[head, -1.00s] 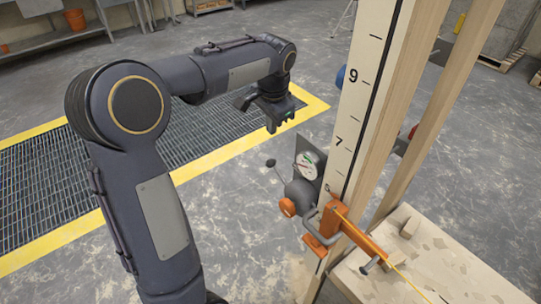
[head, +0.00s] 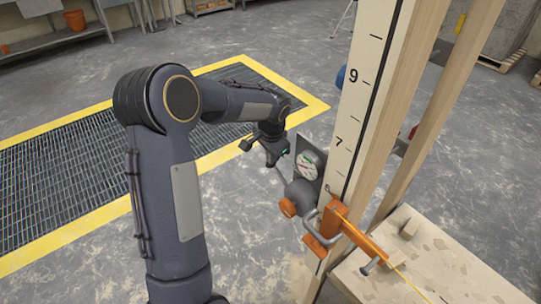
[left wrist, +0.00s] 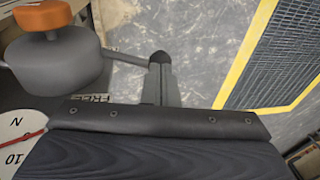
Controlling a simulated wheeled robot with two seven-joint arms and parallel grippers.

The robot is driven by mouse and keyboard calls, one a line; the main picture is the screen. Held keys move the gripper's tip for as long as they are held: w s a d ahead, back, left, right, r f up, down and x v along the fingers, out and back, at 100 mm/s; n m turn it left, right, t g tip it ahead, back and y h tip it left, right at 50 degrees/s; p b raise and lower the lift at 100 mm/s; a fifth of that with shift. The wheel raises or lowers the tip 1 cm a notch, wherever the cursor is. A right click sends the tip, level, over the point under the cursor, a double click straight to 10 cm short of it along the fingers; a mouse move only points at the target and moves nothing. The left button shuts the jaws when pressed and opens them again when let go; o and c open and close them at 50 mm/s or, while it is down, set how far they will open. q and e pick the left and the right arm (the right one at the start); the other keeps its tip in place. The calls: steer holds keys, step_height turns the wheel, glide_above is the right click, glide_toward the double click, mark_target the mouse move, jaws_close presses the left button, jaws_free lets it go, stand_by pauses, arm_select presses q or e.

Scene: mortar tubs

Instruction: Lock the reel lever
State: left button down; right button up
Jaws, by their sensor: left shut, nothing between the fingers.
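The grey reel (head: 301,194) with an orange knob (head: 288,208) is mounted on the upright numbered post. It also shows in the left wrist view (left wrist: 55,65). Its thin lever (left wrist: 130,58) sticks out from the drum and ends in a black ball (left wrist: 158,59). The word FREE is partly visible below the lever. My left gripper (head: 276,160) is at the lever's end, shut and empty. Its closed fingers (left wrist: 160,85) appear at the ball in the left wrist view; whether they touch it I cannot tell. My right gripper is not in view.
A dial gauge (head: 307,165) sits just beside the reel on the numbered post (head: 352,110). An orange bracket (head: 338,220) and a wooden bench top (head: 440,255) are to the right. A yellow-edged floor grate (head: 60,180) lies left, with open floor around it.

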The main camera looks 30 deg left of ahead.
arm_select(q)
steer(key=shift+a+f, duration=0.1)
stand_by(0.4)
steer(key=h+p, duration=0.1)
steer(key=a+f+p, duration=0.1)
steer(key=shift+w+a+g+h+p, duration=0.1)
steer(key=shift+w+g+h+p, duration=0.2)
steer(key=shift+g+h, duration=0.1)
step_height(320, 180, down, 7)
steer(key=w+a+g+h+b, duration=0.1)
steer(key=a+g+h, duration=0.1)
steer(key=h, duration=0.5)
steer(key=shift+a+g, duration=0.25)
steer(key=shift+g, duration=0.15)
steer(key=shift+r, duration=0.85)
